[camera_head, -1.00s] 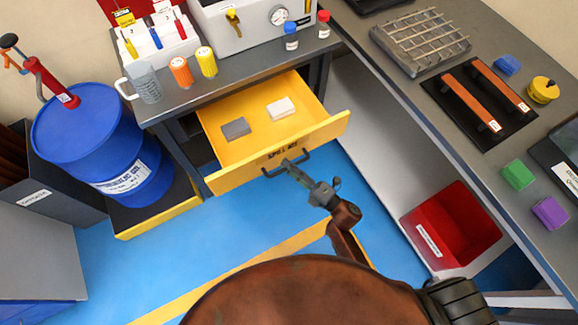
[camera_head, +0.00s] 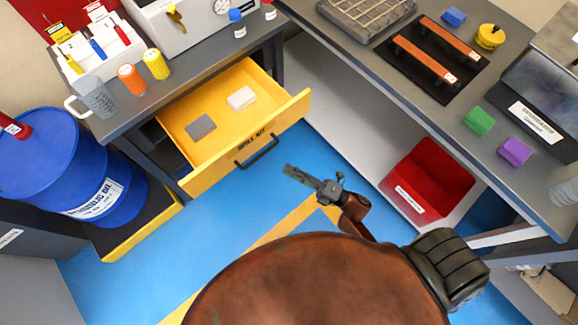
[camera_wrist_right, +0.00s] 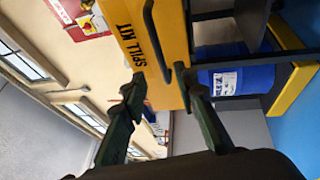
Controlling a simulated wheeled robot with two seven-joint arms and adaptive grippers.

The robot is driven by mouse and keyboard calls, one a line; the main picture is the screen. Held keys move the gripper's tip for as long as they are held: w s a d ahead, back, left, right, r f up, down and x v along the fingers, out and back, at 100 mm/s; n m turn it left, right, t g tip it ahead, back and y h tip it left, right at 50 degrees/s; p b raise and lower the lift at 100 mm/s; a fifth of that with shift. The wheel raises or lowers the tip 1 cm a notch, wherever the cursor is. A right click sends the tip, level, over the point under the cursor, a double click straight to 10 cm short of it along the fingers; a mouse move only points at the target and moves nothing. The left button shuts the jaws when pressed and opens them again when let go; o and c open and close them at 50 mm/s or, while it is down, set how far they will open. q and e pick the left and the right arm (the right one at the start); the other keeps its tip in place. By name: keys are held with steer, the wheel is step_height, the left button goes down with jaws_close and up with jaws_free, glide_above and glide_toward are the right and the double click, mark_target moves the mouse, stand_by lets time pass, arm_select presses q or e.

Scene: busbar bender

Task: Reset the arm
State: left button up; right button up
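My right gripper (camera_head: 298,176) is in front of the open yellow drawer, apart from its dark handle (camera_head: 257,151), over the blue floor. In the right wrist view, the fingers of my right gripper (camera_wrist_right: 163,77) are spread with nothing between them. The drawer front (camera_wrist_right: 153,45), marked "SPILL KIT", and the handle (camera_wrist_right: 155,40) lie beyond the fingertips. My left gripper is in neither view.
A blue drum (camera_head: 68,172) stands left of the drawer. A red bin (camera_head: 428,180) sits under the right bench. That bench carries a green block (camera_head: 478,121), a purple block (camera_head: 514,151) and copper bars (camera_head: 425,59). Blue floor lies open in front of the drawer.

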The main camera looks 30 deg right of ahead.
stand_by(0.4)
